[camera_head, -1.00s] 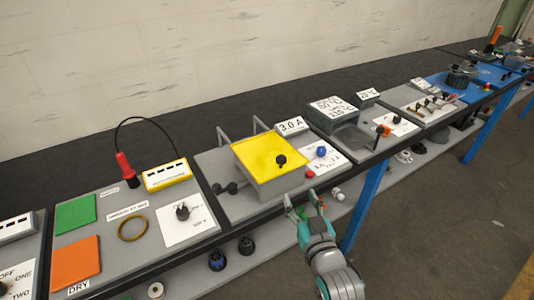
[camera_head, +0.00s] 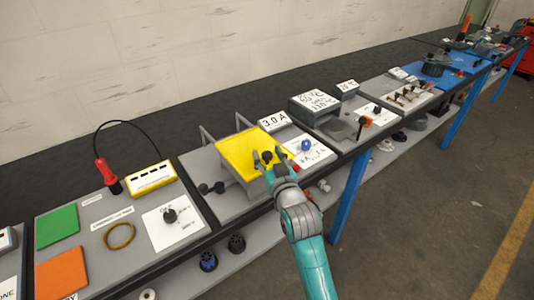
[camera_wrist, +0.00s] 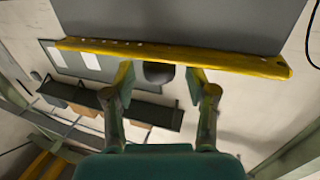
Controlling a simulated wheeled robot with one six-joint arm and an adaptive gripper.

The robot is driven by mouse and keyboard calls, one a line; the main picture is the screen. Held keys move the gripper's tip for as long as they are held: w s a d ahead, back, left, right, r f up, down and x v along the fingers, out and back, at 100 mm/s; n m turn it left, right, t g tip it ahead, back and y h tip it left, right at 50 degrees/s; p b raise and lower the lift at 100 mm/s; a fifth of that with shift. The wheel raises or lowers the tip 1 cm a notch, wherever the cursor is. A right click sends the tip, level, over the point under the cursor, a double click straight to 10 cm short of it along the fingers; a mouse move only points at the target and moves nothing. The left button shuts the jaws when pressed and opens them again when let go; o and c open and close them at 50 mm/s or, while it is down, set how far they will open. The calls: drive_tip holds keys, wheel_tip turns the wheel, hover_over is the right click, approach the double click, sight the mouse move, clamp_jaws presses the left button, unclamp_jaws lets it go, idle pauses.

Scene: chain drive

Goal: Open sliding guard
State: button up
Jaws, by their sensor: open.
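In the wrist view the gripper (camera_wrist: 165,80) has visible gaps between each finger and the knob. Contact cannot be told.
Two grey rails (camera_head: 211,138) rise behind the guard. A white panel with a blue knob (camera_head: 306,145) is close on the right. A "3.0 A" display (camera_head: 273,121) stands behind it. A black lever (camera_head: 211,188) lies to the left.

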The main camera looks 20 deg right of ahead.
sight(259, 146)
drive_tip(key=shift+w, duration=0.55)
clamp_jaws()
drive_tip(key=shift+w+a, duration=0.3)
drive_tip(key=shift+w, duration=0.65)
drive_tip(key=shift+w+a, duration=0.3)
drive_tip(key=shift+w, duration=0.65)
unclamp_jaws()
